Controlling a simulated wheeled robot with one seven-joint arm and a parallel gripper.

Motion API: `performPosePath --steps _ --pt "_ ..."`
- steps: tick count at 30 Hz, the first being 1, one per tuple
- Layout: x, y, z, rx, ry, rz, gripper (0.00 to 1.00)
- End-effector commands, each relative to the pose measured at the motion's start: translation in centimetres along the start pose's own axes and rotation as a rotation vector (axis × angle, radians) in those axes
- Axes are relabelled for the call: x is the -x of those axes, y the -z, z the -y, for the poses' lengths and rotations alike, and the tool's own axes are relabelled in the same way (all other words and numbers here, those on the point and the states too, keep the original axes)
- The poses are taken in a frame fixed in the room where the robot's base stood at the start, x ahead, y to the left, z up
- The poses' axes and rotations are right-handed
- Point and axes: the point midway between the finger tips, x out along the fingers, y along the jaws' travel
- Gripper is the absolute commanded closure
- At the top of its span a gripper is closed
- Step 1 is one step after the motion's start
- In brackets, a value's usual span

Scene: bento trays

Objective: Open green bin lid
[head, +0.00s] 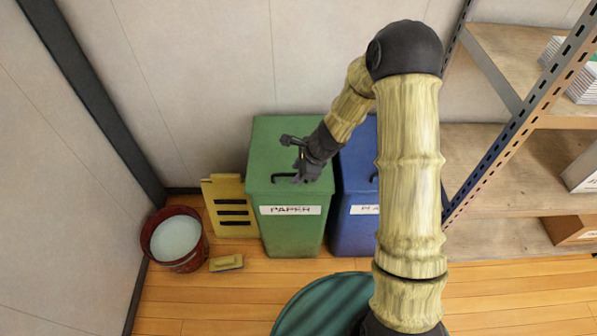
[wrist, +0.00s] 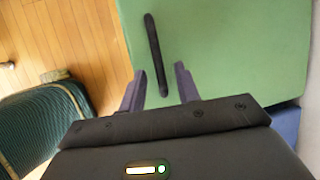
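The green bin (head: 292,238) labelled PAPER stands against the back wall with its lid (head: 272,140) shut. A black bar handle (head: 283,178) sits near the lid's front edge. In the wrist view the handle (wrist: 154,50) runs lengthwise over the green lid (wrist: 225,45). My gripper (head: 303,165) is over the right part of the lid, close to the handle. In the wrist view my gripper (wrist: 159,83) is open, and the handle's near end lies between its two fingers. Whether they touch it, I cannot tell.
A blue bin (head: 352,232) stands close at the right of the green bin, partly behind my arm. A yellow slatted board (head: 229,206), a dark red bucket (head: 174,240) and a small brush (head: 226,263) are on the left. Metal-framed shelves (head: 535,165) stand at right.

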Motion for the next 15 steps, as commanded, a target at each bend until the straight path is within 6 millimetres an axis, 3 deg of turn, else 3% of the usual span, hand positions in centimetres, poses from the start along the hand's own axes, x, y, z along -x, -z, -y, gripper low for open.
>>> performPosePath --steps 5,9,10,15 --pt "0.05 -0.01 0.00 0.000 0.000 0.000 0.69" --pt "0.06 0.00 0.00 0.000 0.000 0.000 0.97" --pt "0.06 0.00 0.00 0.000 0.000 0.000 1.00" --pt "0.07 0.02 0.01 0.000 0.000 0.000 1.00"
